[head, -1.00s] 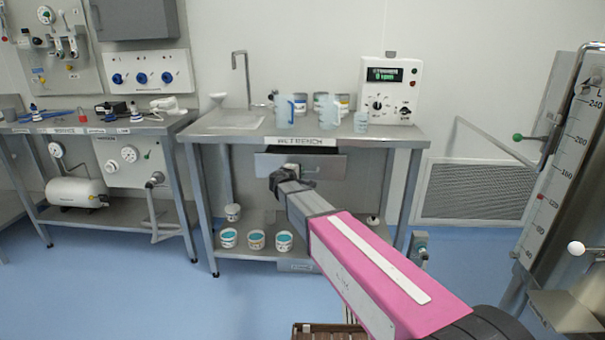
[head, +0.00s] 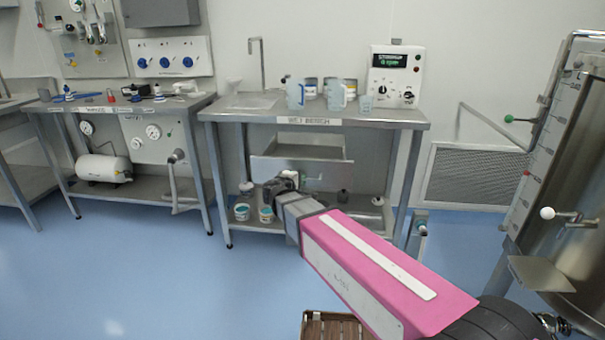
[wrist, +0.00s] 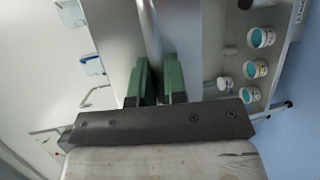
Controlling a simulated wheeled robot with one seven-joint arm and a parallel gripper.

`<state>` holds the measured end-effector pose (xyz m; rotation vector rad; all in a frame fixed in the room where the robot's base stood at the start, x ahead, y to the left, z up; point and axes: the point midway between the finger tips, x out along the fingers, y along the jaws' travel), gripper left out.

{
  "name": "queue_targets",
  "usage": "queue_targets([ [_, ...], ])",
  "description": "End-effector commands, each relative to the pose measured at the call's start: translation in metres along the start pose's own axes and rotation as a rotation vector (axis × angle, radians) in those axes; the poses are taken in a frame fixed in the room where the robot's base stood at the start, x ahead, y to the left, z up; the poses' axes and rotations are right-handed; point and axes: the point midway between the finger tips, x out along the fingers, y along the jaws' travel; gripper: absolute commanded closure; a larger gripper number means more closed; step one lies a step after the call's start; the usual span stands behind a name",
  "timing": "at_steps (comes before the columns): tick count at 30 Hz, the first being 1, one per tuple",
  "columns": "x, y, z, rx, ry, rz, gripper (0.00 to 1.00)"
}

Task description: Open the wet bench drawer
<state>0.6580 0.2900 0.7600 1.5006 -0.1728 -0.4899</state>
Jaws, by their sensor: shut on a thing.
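The wet bench (head: 315,115) stands against the back wall, with its label on the front edge. Its grey drawer (head: 262,168) sits under the top and is pulled out, so its open inside shows behind the front panel. My gripper (head: 285,185) is at the drawer front in the head view, and my arm hides part of that front. In the wrist view my gripper's green fingers (wrist: 157,82) are closed around a grey bar, which looks like the drawer handle (wrist: 150,35). The exact contact is hidden in the head view.
Blue-tinted jugs (head: 338,95) and a control box (head: 395,76) stand on the bench top. Teal-filled tubs (head: 241,211) stand on the lower shelf. A steel tank (head: 570,190) is at the right, and a wooden crate (head: 335,328) is on the floor in front. The blue floor at left is clear.

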Motion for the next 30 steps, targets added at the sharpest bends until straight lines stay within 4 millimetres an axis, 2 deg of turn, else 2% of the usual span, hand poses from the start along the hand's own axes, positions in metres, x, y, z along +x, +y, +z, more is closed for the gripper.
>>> queue_targets([
  [1, -0.008, -0.002, 0.004, 0.000, 0.001, 0.000, 1.00],
  [6, -0.018, -0.004, 0.008, 0.000, 0.001, 0.000, 1.00],
  [18, -0.020, -0.005, 0.008, 0.001, 0.000, 0.000, 1.00],
  [19, -0.020, -0.005, 0.008, 0.001, -0.001, 0.000, 0.84],
  [21, -0.020, -0.005, 0.008, 0.001, 0.000, 0.000, 0.63],
  [30, -0.021, -0.005, 0.008, 0.000, 0.000, 0.000, 0.63],
])
